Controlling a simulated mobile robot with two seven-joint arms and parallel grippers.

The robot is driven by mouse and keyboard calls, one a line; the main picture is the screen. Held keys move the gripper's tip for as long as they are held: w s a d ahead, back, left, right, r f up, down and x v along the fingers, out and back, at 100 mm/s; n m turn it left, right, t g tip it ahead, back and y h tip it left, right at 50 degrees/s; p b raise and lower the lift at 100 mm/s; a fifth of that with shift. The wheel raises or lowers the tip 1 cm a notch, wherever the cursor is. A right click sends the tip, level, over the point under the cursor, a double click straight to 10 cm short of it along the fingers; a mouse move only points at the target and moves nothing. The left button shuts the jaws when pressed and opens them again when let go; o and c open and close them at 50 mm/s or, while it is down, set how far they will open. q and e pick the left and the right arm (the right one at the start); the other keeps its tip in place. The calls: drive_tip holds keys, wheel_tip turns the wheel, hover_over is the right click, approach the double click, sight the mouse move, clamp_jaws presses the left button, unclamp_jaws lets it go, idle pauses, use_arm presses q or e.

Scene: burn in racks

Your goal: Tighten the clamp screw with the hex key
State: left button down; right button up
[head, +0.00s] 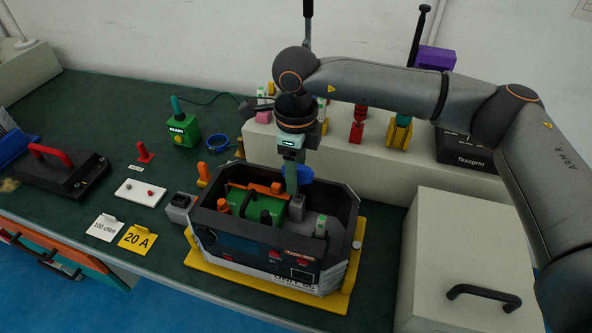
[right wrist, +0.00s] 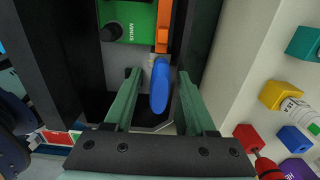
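An open dark case (head: 228,243) stands on a yellow base plate (head: 347,277). Inside it are a green block (head: 262,207), marked MINUS in the right wrist view (right wrist: 130,22), and an orange bar (head: 250,187). My right gripper (head: 297,193) points down into the case. A blue rounded handle (head: 306,173) lies between its two green fingers in the right wrist view (right wrist: 160,85), with gaps on both sides. The fingers are open. I cannot tell whether this handle belongs to the hex key. I cannot make out the clamp screw. My left gripper is out of view.
A green NEARN-like labelled block (head: 183,130), a blue ring (head: 219,142) and a white plate (head: 140,192) are on the green bench left of the case. A grey box with a black handle (head: 484,294) stands close on the right. A pale ledge (head: 375,162) runs behind.

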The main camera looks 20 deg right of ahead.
wheel_tip(320, 180, up, 12)
drive_tip(key=shift+f+b, duration=0.1)
drive_tip(key=shift+b, duration=0.3)
drive_tip(key=shift+o, duration=0.2)
drive_tip(key=shift+r, duration=0.35)
wheel_tip(320, 180, down, 13)
drive_tip(key=p, duration=0.6)
drive_tip(key=shift+d, duration=0.15)
drive_tip(key=shift+c, duration=0.4)
clamp_jaws()
